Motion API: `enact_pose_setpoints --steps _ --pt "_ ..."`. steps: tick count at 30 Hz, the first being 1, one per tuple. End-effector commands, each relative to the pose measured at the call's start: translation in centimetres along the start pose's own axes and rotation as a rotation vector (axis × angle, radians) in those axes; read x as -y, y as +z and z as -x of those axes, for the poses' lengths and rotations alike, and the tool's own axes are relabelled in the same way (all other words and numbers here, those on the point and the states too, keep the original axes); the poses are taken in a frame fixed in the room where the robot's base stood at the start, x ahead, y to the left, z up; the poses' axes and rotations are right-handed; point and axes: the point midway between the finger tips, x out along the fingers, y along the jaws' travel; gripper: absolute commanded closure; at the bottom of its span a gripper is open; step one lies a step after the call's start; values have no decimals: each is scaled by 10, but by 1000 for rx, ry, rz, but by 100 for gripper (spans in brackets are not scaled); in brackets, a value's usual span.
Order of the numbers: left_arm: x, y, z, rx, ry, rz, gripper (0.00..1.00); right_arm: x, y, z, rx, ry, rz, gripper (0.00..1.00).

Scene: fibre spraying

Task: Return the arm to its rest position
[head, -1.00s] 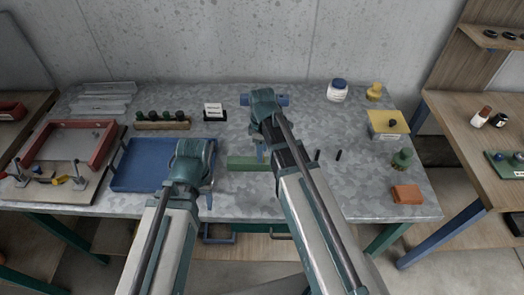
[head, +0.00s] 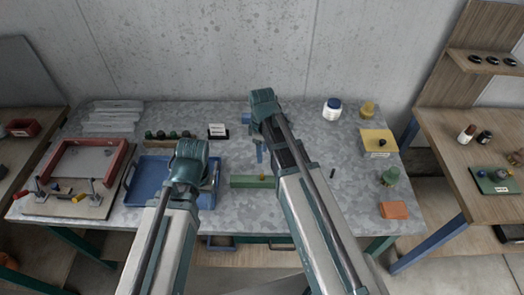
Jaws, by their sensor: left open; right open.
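My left arm reaches up from the bottom left of the head view. Its dark green wrist hides most of my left gripper (head: 212,182), which is open over the right edge of the blue tray (head: 143,183). My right arm reaches over the table's middle. My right gripper (head: 260,152) is open, mostly hidden under its wrist, above the table behind the green block (head: 250,181). I see nothing held in either gripper. The grey metal table (head: 310,205) lies below both arms.
A red frame (head: 124,152) stands on the left. A white jar (head: 332,112), a yellow-topped box (head: 378,139), a green bottle (head: 390,177) and an orange block (head: 394,210) stand on the right. A wooden side table (head: 450,140) is farther right. Table space right of my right arm is mostly clear.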

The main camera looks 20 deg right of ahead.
Motion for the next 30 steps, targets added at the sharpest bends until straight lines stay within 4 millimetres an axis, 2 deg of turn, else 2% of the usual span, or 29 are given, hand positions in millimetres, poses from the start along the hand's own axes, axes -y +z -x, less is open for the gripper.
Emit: enact_pose_setpoints --steps 19,23,27,30 --pt "0 0 -4 0 0 0 50 4 -1 -4 2 0 -9 49" --pt "-2 -1 -24 0 0 -2 50 36 -7 -24 17 1 -101 49" --pt "-5 -3 -55 0 -1 -5 50 91 -15 -55 47 15 -296 49" --pt "-7 -4 -72 0 -2 -8 50 126 -16 -72 67 31 -436 49"
